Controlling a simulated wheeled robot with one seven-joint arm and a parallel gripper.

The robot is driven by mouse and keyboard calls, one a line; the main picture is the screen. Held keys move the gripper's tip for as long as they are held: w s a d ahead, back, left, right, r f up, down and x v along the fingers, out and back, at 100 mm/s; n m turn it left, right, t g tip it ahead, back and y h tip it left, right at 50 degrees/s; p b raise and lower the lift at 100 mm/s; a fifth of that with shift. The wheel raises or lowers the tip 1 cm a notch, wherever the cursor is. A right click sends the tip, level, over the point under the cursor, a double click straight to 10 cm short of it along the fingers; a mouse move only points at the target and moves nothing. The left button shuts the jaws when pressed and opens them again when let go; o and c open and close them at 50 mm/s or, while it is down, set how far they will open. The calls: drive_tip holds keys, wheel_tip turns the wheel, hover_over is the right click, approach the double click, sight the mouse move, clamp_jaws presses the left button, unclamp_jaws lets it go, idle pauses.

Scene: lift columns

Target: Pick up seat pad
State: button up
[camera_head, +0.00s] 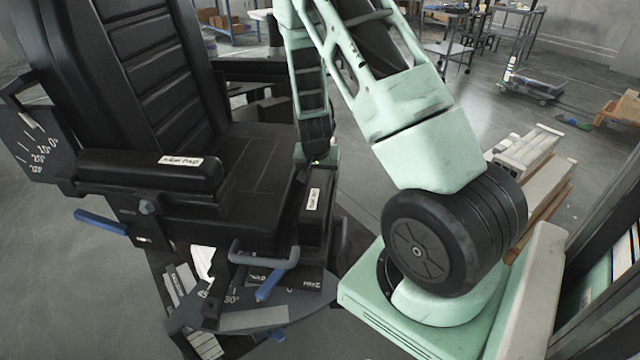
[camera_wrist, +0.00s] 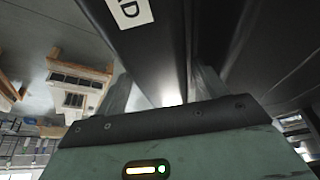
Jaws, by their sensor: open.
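A black padded block (camera_head: 313,222) with a white label stands at the front right corner of the black chair's seat (camera_head: 250,160). I take it to be the seat pad; its label is too small to read surely. In the wrist view a black padded part (camera_wrist: 150,45) with a white label ending in "AD" fills the top middle. My gripper (camera_wrist: 162,88) is open, with one finger on each side of this part's near end. I cannot tell whether the fingers touch it. In the head view my gripper (camera_head: 316,160) is just behind the block, its fingertips hidden.
A labelled armrest (camera_head: 150,172) is at the chair's left. Below the seat are a grey bent handle (camera_head: 262,254), blue levers (camera_head: 270,284) and a round marked plate (camera_head: 255,318). Stacked beams (camera_head: 535,165) lie at right. Open floor (camera_head: 450,115) lies behind.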

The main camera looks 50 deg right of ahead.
drive_tip(key=x, duration=0.5)
drive_tip(key=shift+d+p, duration=0.1)
drive_tip(key=shift+p, duration=0.25)
drive_tip(key=c, duration=0.8)
drive_tip(key=shift+c, duration=0.2)
wheel_tip(320, 180, up, 10)
drive_tip(key=shift+r, duration=0.25)
